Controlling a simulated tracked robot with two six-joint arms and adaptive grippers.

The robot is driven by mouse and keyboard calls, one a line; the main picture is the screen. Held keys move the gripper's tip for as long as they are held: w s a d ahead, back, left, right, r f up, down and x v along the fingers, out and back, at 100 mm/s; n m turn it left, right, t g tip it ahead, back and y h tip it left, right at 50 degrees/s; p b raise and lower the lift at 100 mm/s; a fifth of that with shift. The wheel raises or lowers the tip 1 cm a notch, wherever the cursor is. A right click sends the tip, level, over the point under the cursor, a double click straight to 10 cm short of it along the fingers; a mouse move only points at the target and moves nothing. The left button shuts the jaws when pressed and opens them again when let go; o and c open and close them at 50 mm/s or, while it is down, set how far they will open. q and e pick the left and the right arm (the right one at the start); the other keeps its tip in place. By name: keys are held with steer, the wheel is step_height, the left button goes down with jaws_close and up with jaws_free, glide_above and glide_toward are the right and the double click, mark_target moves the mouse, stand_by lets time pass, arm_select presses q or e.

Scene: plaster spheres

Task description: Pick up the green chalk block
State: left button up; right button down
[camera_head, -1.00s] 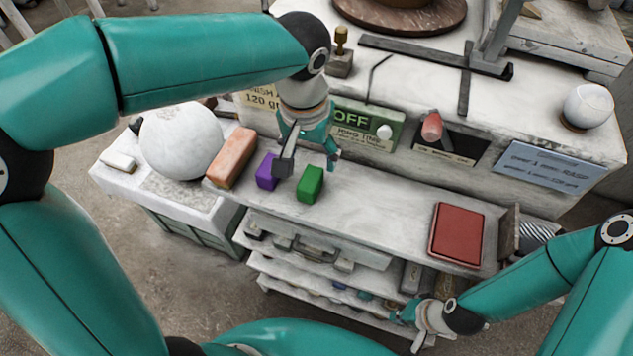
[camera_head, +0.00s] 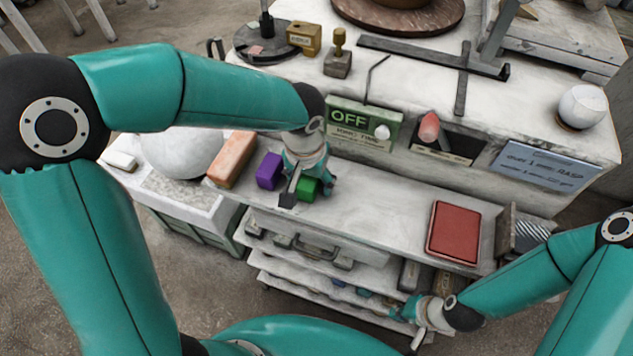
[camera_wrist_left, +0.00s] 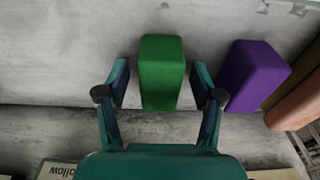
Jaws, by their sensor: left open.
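The green chalk block (camera_head: 308,187) stands on the shelf ledge, partly hidden by my left gripper (camera_head: 309,191) in the head view. In the left wrist view the green block (camera_wrist_left: 161,72) shows between the two fingertips of my open left gripper (camera_wrist_left: 160,78), with a gap on each side. The fingers are not closed on it. A purple block (camera_head: 269,171) stands just left of it in the head view; it is also in the left wrist view (camera_wrist_left: 252,75), right of the right finger. My right gripper (camera_head: 411,322) is low in front of the shelves, its jaw state unclear.
An orange block (camera_head: 232,158) and a white plaster sphere (camera_head: 182,153) are left of the purple block. A panel reading OFF (camera_head: 364,124) rises behind the green block. The ledge is clear between it and a red flat block (camera_head: 455,231).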

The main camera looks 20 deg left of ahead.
arm_select(q)
jaws_close()
steer(key=shift+r, duration=0.15)
step_height(320, 180, up, 20)
stand_by(0.8)
